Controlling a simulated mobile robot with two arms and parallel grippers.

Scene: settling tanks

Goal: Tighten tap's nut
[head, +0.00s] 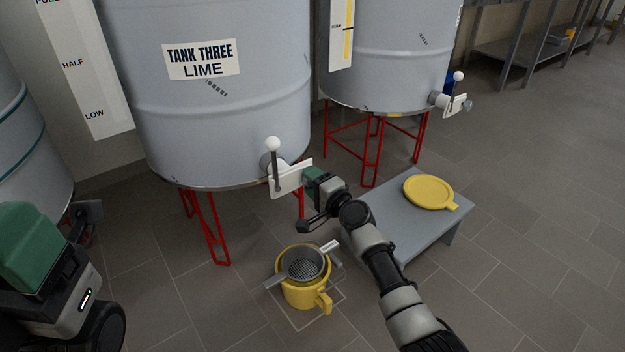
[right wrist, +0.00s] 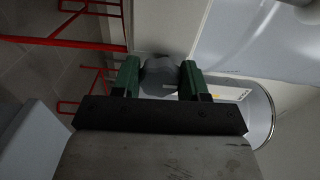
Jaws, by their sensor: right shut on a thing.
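The tap on tank three has a white plate (head: 290,180) and a lever with a round white knob (head: 272,144), standing upright. My right gripper (head: 312,173) is at the right end of this tap. In the right wrist view its two green fingers (right wrist: 160,78) are shut on the grey nut (right wrist: 160,72), one on each side. The gripper hides the nut in the head view. My left gripper (head: 30,240) is close to the camera at the lower left, away from the tap. I see it from the side and cannot tell its opening.
A yellow bucket (head: 305,295) with a grey strainer (head: 304,264) across its top stands on the floor below the tap. A low grey table (head: 400,225) with a yellow lid (head: 428,191) is to the right. Red tank legs (head: 207,230) stand behind. The right floor is clear.

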